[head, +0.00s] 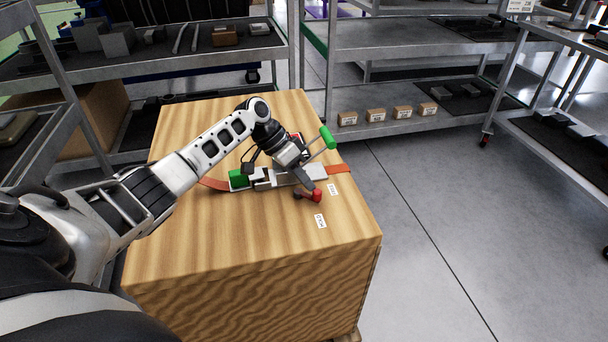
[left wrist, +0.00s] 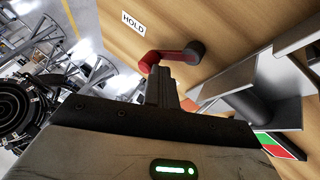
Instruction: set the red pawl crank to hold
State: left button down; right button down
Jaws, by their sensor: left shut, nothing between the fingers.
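The red pawl crank (head: 306,195) lies on the wooden crate top, with its dark hub at the left and its red knob end to the right. In the left wrist view the crank (left wrist: 168,56) runs from the dark hub to the red knob, angled away from the HOLD label (left wrist: 133,22). In the head view it points nearer the upper label (head: 333,189) than the lower one (head: 320,221). My left gripper (head: 311,186) is shut and empty, its tips right beside the knob end; I cannot tell whether they touch. My right gripper is out of view.
The crate's front is clear. Metal shelves stand behind.

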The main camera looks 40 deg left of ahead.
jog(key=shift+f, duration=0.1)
pick_arm(q)
jog(key=shift+w+a+b, duration=0.2)
jog(key=shift+a+b, duration=0.4)
jog(key=shift+a, duration=0.1)
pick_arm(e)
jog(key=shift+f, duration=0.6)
